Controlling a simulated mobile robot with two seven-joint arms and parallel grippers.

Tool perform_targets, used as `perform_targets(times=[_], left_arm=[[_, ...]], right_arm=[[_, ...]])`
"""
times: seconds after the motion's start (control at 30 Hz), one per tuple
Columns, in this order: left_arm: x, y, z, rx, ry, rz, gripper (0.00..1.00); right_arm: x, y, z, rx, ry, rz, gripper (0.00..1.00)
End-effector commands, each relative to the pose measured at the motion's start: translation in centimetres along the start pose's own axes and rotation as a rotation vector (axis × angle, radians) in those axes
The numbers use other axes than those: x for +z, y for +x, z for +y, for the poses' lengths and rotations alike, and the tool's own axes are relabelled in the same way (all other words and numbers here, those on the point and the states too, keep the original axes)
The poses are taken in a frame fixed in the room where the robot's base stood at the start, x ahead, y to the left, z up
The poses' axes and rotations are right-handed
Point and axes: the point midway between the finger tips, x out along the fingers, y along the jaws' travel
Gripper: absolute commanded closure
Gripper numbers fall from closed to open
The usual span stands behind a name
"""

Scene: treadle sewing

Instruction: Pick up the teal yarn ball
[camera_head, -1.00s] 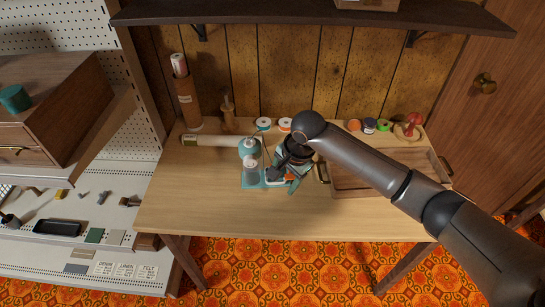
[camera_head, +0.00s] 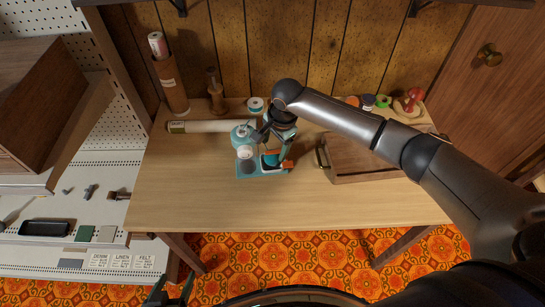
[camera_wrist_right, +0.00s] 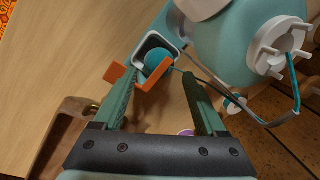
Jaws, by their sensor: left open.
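A small round teal piece (camera_wrist_right: 157,61) sits in a dark-lined cup of a teal device in the right wrist view; it may be the teal yarn ball, but no yarn texture shows. The teal device (camera_head: 246,172) stands on the table, with a larger smooth round teal body (camera_head: 243,134). My right gripper (camera_wrist_right: 161,77) is open, its fingertips on either side of an orange bracket (camera_wrist_right: 152,76) beside the cup. The head view shows this gripper (camera_head: 268,134) over the device, partly hidden by its wrist. My left gripper (camera_head: 172,289) is open and empty at the bottom edge.
A pale roll (camera_head: 205,126), a wooden stand (camera_head: 216,98) and several spools line the table's back. The table's (camera_head: 190,195) front left is clear. A wooden cabinet (camera_head: 45,110) stands at left.

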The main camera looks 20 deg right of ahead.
Motion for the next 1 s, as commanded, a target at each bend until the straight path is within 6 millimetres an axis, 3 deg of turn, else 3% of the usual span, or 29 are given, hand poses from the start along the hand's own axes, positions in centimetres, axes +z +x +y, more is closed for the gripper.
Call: perform_targets(times=[0.03, 0.3, 0.63, 1.0], left_arm=[[0.1, 0.1, 0.0, 0.0, 0.0, 0.0, 0.23], [0.2, 0.5, -0.1, 0.0, 0.0, 0.005, 0.23], [0.2, 0.5, -0.1, 0.0, 0.0, 0.005, 0.23], [0.2, 0.5, -0.1, 0.0, 0.0, 0.005, 0.23]], right_arm=[[0.1, 1.5, 0.6, 0.013, 0.0, 0.001, 0.33], [0.1, 5.1, 0.5, 0.012, -0.001, 0.0, 0.33], [0.1, 5.7, 0.5, 0.01, -0.001, 0.001, 0.33], [0.1, 5.7, 0.6, 0.014, -0.001, 0.001, 0.74]])
